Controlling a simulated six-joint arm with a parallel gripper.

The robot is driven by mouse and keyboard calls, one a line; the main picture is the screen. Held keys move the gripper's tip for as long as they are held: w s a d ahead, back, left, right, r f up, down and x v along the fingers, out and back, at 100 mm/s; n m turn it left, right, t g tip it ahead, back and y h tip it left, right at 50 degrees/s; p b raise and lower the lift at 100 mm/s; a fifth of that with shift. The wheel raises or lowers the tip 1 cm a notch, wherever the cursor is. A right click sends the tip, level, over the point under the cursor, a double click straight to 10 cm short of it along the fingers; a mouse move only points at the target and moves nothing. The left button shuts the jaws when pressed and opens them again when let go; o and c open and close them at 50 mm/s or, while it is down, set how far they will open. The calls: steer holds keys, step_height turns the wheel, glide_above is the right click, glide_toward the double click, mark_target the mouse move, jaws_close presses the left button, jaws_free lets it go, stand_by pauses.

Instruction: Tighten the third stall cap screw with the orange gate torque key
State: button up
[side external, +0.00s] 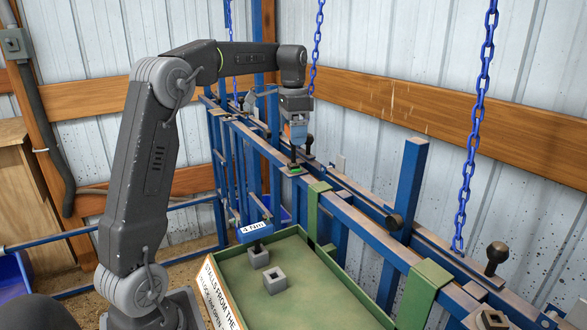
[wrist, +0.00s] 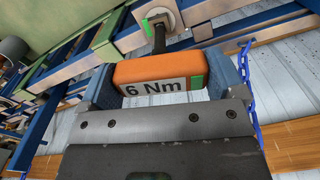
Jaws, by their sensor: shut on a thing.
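My gripper (side external: 294,127) is above the blue stall rail, pointing down. It is shut on the orange torque key (wrist: 140,72), which reads "6 Nm" in the wrist view and has a green mark at one end. The key's dark shaft (wrist: 158,38) runs to a pale square cap (wrist: 172,18) with a green mark. In the side view the shaft stands about upright over this cap (side external: 294,172) on the rail. The tip appears to meet the cap; whether it is seated in the screw is too small to tell. The screw itself is hidden.
A blue "4 Nm" key (side external: 252,232) stands in a socket block in the green tray (side external: 330,300). An empty square socket (side external: 274,279) is beside it. Green clamps (side external: 424,290), dark knobs (side external: 496,256) and hanging blue chains (side external: 470,150) flank the rail.

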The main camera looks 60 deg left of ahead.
steer(key=shift+r, duration=1.5)
steer(key=shift+r, duration=2)
steer(key=n, duration=0.6)
steer(key=n, duration=0.6)
